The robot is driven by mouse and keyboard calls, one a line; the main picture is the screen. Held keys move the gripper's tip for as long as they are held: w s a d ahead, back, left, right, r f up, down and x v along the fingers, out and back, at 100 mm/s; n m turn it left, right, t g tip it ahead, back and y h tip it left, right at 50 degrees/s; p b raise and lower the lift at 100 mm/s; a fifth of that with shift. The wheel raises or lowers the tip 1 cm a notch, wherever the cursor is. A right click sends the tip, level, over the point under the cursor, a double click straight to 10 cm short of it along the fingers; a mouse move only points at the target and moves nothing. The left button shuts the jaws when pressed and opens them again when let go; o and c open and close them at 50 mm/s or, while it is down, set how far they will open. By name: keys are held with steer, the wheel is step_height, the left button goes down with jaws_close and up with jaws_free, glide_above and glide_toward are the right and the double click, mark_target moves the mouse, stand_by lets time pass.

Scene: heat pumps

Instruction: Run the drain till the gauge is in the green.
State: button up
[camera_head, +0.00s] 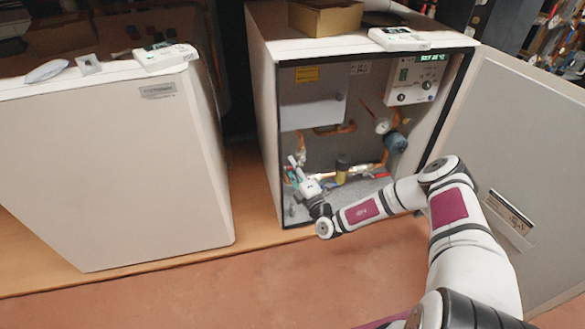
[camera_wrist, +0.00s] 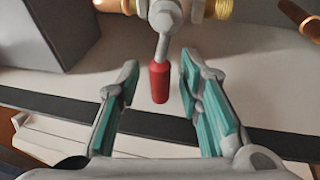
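In the wrist view a valve lever with a red grip (camera_wrist: 160,82) hangs from a brass and grey fitting (camera_wrist: 195,8). My gripper (camera_wrist: 159,66) is open, its teal-padded fingers one on each side of the red grip with gaps showing. In the head view my gripper (camera_head: 297,168) is inside the open heat pump cabinet (camera_head: 263,100), low on the left, among the pipes. The lever is not clear there. A small round white-faced gauge (camera_head: 382,126) sits on the pipework at the right; its needle and colours are too small to read.
The cabinet's door (camera_head: 520,150) stands open to the right. A control box (camera_head: 415,80) with a green display is at the upper right inside. A yellow-and-black part (camera_head: 342,168) and a blue part (camera_head: 396,142) stand beside my gripper's area. A closed unit (camera_head: 110,170) is at left.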

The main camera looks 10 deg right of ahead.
steer(key=v, duration=1.2)
stand_by(1.8)
